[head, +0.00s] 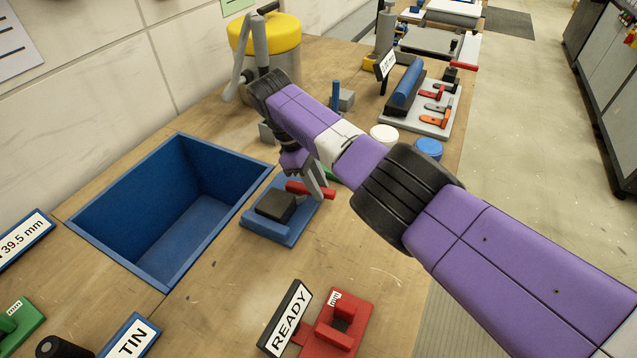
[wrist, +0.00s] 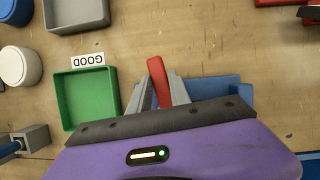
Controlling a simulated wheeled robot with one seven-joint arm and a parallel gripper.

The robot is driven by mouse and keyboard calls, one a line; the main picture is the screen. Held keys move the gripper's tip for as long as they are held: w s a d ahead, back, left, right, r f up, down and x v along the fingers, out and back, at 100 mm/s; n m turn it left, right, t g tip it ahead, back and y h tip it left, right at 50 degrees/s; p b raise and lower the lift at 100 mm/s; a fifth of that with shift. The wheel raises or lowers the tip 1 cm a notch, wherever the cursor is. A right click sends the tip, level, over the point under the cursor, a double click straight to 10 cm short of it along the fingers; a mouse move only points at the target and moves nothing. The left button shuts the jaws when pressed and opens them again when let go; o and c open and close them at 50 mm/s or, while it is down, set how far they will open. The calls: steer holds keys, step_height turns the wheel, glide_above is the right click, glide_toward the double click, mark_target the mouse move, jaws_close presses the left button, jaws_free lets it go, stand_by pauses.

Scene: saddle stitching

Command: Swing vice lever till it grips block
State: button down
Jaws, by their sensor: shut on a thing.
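The vice has a blue base (head: 268,230) and stands just right of the large blue bin. A black block-shaped part (head: 276,206) sits on the base; I cannot tell whether it is a jaw or the block. The red lever (head: 303,188) sticks out over the base's far right side. My gripper (head: 318,189) reaches down to the lever from above. In the wrist view, my gripper (wrist: 163,88) has its two grey fingers closed on either side of the red lever (wrist: 158,78). The blue base (wrist: 215,88) is partly hidden behind my gripper, and the black part is hidden there.
A deep blue bin (head: 150,262) stands left of the vice. A red fixture (head: 340,322) with a READY sign (head: 289,320) is in front. A green tray (wrist: 86,98) with a GOOD label lies beside the lever. White (head: 383,135) and blue (head: 428,149) round lids stand behind.

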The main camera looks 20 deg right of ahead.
steer(key=shift+s+a+f, duration=0.15)
steer(key=shift+s+a, duration=0.2)
steer(key=c, duration=1.2)
jaws_free()
steer(key=shift+s, duration=0.1)
steer(key=shift+c, duration=0.2)
steer(key=shift+d, duration=0.1)
steer(key=shift+r, duration=0.2)
steer(key=shift+w+r, duration=0.2)
steer(key=shift+w, duration=0.05)
steer(key=shift+b+v, duration=1.25)
steer(key=shift+v, duration=2.35)
